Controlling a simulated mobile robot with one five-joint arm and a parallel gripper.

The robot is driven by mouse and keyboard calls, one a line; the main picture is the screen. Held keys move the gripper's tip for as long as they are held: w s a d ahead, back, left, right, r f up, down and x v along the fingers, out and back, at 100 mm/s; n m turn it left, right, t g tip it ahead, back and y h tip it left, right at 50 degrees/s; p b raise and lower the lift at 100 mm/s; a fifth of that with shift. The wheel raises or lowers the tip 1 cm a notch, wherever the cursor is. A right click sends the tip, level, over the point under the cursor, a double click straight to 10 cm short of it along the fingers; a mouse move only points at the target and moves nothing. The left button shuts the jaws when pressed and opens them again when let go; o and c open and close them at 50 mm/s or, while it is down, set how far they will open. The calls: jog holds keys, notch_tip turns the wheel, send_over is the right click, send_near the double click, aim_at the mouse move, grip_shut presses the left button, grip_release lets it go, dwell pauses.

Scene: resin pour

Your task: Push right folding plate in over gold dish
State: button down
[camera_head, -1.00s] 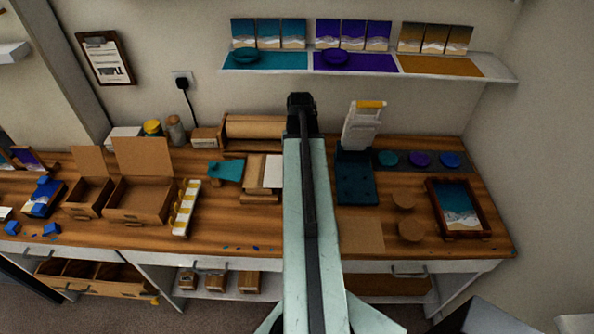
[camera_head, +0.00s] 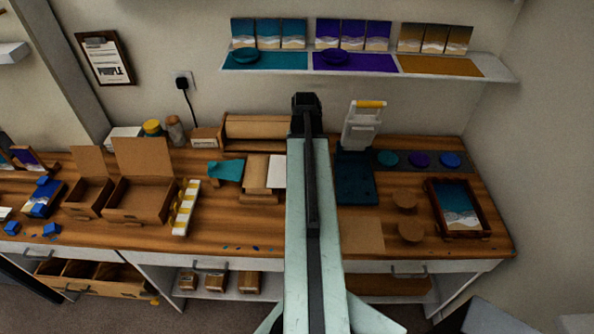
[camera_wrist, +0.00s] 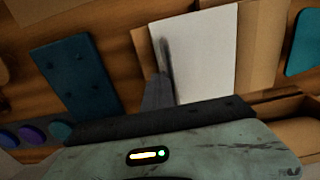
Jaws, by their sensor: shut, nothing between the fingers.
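A cardboard folding stand (camera_head: 256,172) sits mid-table with a white sheet (camera_head: 277,172) at its right side. In the wrist view the white sheet (camera_wrist: 205,55) lies beside a tan panel (camera_wrist: 262,45), with a narrow tan strip (camera_wrist: 142,42) along its other edge. I cannot tell which panel is the right folding plate. No gold dish is identifiable in either view. My gripper (camera_wrist: 163,60) is shut and empty, over or beside the white sheet's strip-side edge. Contact cannot be told. In the head view my arm hides the gripper.
A dark teal mat (camera_head: 355,180) lies right of my arm, with a white device (camera_head: 362,125) behind it. Coloured discs (camera_head: 420,160), cork rounds (camera_head: 411,232) and a framed picture (camera_head: 458,207) are further right. A teal piece (camera_head: 226,170) and cardboard boxes (camera_head: 140,202) are left.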

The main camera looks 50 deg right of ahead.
jog(key=s+d, duration=0.3)
jog(key=s, duration=0.2)
notch_tip(320, 180, up, 10)
jog(key=p, duration=1)
jog(key=shift+w+d, duration=0.15)
jog(key=shift+w, duration=0.1)
